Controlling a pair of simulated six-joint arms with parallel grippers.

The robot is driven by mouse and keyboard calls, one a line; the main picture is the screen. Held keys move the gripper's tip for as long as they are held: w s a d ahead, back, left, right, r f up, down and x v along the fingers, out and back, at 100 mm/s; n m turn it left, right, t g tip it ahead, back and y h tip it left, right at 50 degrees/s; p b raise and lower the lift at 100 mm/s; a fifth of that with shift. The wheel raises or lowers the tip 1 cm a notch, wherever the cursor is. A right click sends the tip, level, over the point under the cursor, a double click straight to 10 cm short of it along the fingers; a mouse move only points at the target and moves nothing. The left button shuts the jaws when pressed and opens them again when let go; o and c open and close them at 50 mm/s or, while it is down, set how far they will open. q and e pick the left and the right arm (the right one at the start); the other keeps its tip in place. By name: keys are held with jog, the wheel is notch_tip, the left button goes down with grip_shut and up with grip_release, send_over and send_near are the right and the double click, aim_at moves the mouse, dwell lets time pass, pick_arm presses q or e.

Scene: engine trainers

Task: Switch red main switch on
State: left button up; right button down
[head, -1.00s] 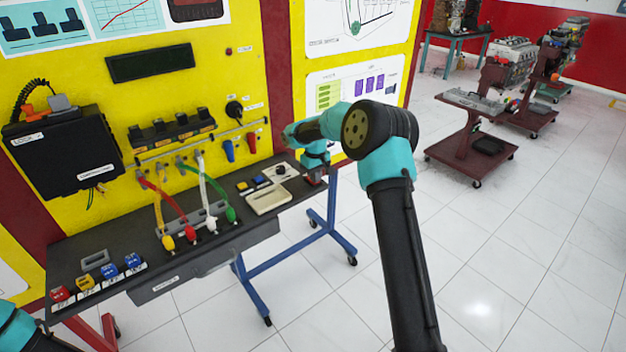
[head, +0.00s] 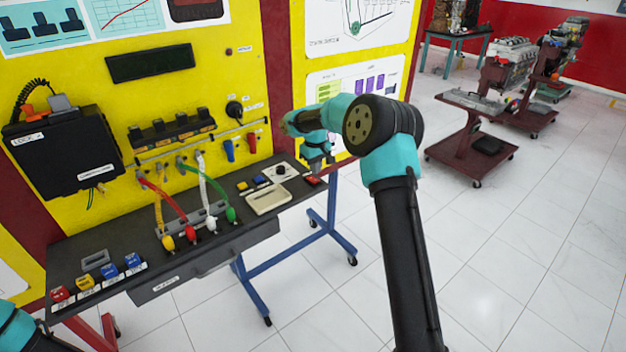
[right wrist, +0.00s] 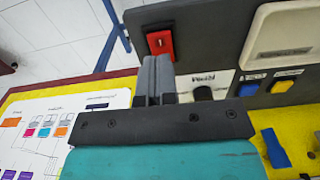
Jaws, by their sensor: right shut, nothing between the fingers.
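The red main switch (head: 313,180) sits at the right end of the dark bench panel. In the right wrist view, the red switch (right wrist: 160,42) is a rocker with a pale mark, set in a black frame. I cannot tell its position for sure. My right gripper (head: 319,166) is above the switch in the head view. In the right wrist view, the closed fingers (right wrist: 158,60) point at the lower edge of the switch, with nothing between them. Whether they touch it I cannot tell. My left gripper is out of view.
Beside the switch are a round black knob (head: 281,171), a cream box (head: 268,199) and blue and yellow buttons (right wrist: 282,87). The yellow board (head: 235,75) rises behind the bench. Coloured cables (head: 172,208) stand further left. Open tiled floor lies to the right.

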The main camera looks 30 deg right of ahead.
aim_at(315, 181)
jog(key=shift+r, duration=1.5)
